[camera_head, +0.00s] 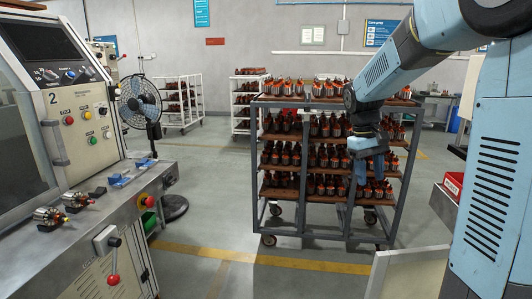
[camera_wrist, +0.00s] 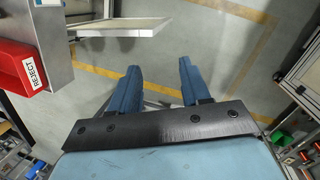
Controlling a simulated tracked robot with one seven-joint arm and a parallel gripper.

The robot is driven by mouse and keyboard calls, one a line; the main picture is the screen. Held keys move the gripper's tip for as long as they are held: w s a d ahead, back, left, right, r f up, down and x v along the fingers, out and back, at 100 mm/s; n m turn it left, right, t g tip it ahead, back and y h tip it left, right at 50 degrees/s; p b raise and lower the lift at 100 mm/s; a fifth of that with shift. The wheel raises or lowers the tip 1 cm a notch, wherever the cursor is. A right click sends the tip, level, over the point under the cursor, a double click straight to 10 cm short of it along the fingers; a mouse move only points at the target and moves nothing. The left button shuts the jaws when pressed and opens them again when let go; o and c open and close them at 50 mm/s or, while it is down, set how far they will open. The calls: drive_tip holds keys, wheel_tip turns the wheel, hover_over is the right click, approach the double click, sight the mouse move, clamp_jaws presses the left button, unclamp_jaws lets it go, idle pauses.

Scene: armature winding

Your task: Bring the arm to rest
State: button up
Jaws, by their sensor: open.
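My arm reaches in from the right in the head view and bends down in front of a wheeled rack. My gripper (camera_head: 368,165) hangs pointing downward there, its blue fingers in front of the rack's shelves. In the wrist view my gripper (camera_wrist: 158,90) shows two blue fingers spread apart with bare floor between them. It is open and holds nothing.
The rack (camera_head: 328,238) is loaded with several armatures. A winding machine (camera_head: 90,120) with a workbench and a fan (camera_head: 140,102) stand at left. A red reject bin (camera_wrist: 22,68) is left in the wrist view. Floor between machine and rack is clear.

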drive_tip(key=s+a+r+m+t, duration=0.1)
drive_tip(key=s+t, duration=0.1)
drive_tip(key=s, duration=0.5)
drive_tip(key=s+a+r+m+t+y, duration=0.1)
drive_tip(key=s+a+r+t, duration=0.1)
drive_tip(key=s, duration=0.6)
drive_tip(key=s+a+r+t+y, duration=0.1)
drive_tip(key=s+t, duration=0.1)
drive_tip(key=s, duration=0.6)
drive_tip(key=shift+a+r+m+t, duration=0.15)
drive_tip(key=shift+a+m+t, duration=0.15)
drive_tip(key=shift+m+t, duration=0.1)
drive_tip(key=shift+a, duration=0.15)
drive_tip(key=shift+c, duration=0.4)
